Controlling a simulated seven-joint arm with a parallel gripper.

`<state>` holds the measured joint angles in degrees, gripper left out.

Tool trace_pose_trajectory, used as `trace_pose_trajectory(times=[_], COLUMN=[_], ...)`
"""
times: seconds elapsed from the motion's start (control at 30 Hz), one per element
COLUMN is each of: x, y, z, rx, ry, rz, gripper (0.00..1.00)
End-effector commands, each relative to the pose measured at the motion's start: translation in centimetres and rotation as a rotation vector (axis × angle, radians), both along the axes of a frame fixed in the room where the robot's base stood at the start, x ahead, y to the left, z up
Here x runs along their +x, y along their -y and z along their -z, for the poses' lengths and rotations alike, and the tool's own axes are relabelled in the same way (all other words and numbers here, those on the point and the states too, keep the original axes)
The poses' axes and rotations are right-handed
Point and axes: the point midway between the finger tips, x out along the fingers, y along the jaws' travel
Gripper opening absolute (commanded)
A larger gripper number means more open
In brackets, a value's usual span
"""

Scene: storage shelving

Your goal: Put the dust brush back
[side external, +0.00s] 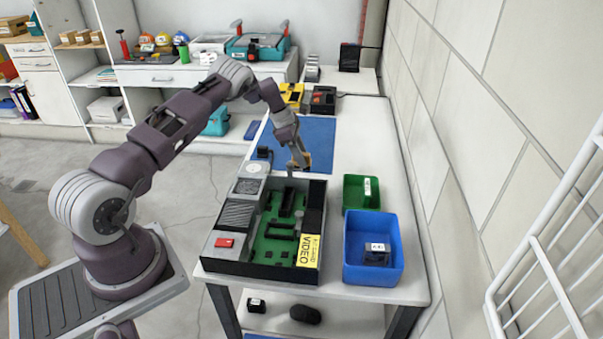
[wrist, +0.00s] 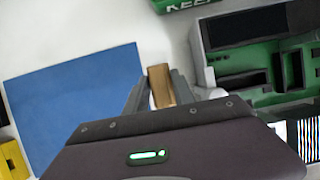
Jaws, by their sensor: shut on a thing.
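My gripper (side external: 299,163) is over the bench, between the blue mat and the open case. In the wrist view, my gripper (wrist: 158,92) is shut on a narrow tan piece that looks like the handle of the dust brush (wrist: 161,85). In the side view only a small yellowish bit of the brush (side external: 306,158) shows at the fingertips. Its bristles cannot be made out. The blue mat (side external: 321,138) lies behind my gripper and fills the left of the wrist view (wrist: 75,105).
An open black case with a green circuit board (side external: 268,246) stands in front of my gripper. A green bin (side external: 355,190) and a blue bin (side external: 362,270) stand to its right. Yellow (side external: 291,94) and dark (side external: 322,101) items stand at the back. Bare bench lies right of the mat.

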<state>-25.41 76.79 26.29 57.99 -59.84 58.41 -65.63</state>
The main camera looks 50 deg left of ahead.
Motion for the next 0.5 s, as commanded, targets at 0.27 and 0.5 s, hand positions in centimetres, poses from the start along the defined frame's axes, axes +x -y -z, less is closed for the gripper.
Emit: trace_pose_trajectory(times=[0.27, 0.5], x=[0.0, 0.0], y=[0.0, 0.0], z=[4.3, 4.9], rx=[0.000, 0.001], ry=[-0.001, 0.001], rz=[0.001, 0.001], gripper=[0.00, 0.00])
